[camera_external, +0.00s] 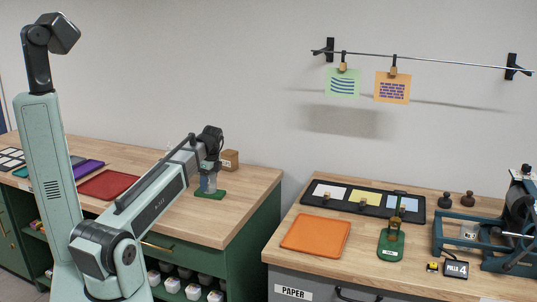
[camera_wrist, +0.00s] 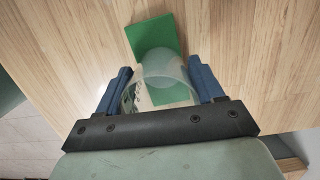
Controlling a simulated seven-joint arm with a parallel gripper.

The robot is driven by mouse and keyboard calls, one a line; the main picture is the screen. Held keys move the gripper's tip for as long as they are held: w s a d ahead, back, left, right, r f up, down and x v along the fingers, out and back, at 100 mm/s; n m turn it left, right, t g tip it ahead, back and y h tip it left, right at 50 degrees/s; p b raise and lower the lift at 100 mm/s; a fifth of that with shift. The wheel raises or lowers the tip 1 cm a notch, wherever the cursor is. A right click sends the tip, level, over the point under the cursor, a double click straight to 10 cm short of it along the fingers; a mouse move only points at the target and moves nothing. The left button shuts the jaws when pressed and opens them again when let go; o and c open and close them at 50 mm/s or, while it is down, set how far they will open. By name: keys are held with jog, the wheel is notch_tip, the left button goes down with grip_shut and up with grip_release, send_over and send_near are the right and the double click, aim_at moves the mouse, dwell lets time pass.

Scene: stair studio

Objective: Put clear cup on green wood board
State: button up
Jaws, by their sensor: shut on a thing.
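The clear cup (camera_wrist: 160,69) is see-through and sits between the two blue fingers of my gripper (camera_wrist: 160,88) in the wrist view. The gripper is shut on it. The green wood board (camera_wrist: 152,33) lies on the wooden counter, partly behind the cup in the wrist view. In the external view the green board (camera_external: 210,194) lies near the counter's front right, and the cup (camera_external: 208,184) is just above or on it, under my gripper (camera_external: 209,174). I cannot tell whether the cup's base touches the board.
A brown box (camera_external: 229,159) stands behind the gripper. A red tray (camera_external: 107,185) lies to the left on the same counter.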

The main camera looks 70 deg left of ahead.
jog(key=o, duration=1)
jog(key=shift+o, duration=0.2)
notch_tip(320, 180, up, 12)
jog(key=w+d, duration=0.1)
jog(key=shift+d, duration=0.15)
jog(key=shift+w+r, duration=0.1)
